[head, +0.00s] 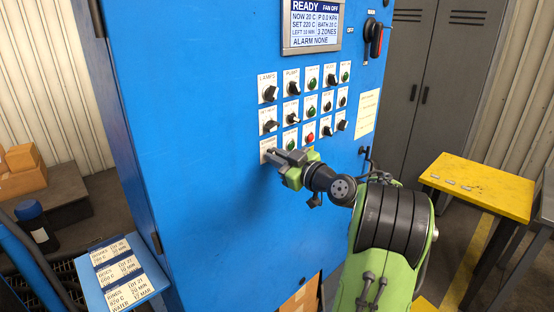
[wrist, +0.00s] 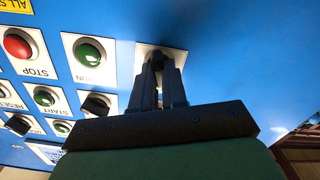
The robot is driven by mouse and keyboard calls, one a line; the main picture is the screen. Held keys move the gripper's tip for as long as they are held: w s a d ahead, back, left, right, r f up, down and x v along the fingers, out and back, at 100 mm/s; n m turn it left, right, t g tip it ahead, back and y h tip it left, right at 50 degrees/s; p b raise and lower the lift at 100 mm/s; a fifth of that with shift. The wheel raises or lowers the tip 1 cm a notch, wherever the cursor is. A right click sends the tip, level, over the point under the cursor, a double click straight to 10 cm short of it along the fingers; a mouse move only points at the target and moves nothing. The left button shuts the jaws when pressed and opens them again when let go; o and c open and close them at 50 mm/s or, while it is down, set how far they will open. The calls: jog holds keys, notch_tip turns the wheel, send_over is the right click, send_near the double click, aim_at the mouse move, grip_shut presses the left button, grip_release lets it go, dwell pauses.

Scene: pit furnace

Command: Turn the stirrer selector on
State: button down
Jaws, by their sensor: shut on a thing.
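The blue cabinet carries a grid of selectors and buttons on small white plates. My gripper (head: 272,157) is at the bottom-left plate (head: 267,144) of this grid. In the wrist view, my gripper (wrist: 157,65) is shut on a dark selector knob (wrist: 156,58) in front of its white plate (wrist: 140,58). The jaws hide most of the knob, so I cannot tell which way it points. The plate's label is not readable, so I cannot confirm that this is the stirrer selector.
A green button (wrist: 88,52) and a red stop button (wrist: 18,44) sit beside the held knob. The display (head: 313,24) above reads READY and ALARM NONE. A large black-and-red rotary switch (head: 376,38) is at upper right. A yellow table (head: 485,185) stands right.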

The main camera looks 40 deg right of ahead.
jog(key=shift+d+m+p, duration=0.2)
jog(key=shift+m+p, duration=0.35)
jog(key=shift+m, duration=4.45)
jog(key=c, duration=1.2)
grip_release()
jog(key=shift+o, duration=0.2)
jog(key=s+b, duration=0.2)
jog(key=s, duration=1.3)
jog(key=shift+s+d+b, duration=0.2)
jog(key=shift+s+b, duration=0.15)
jog(key=shift+s, duration=0.05)
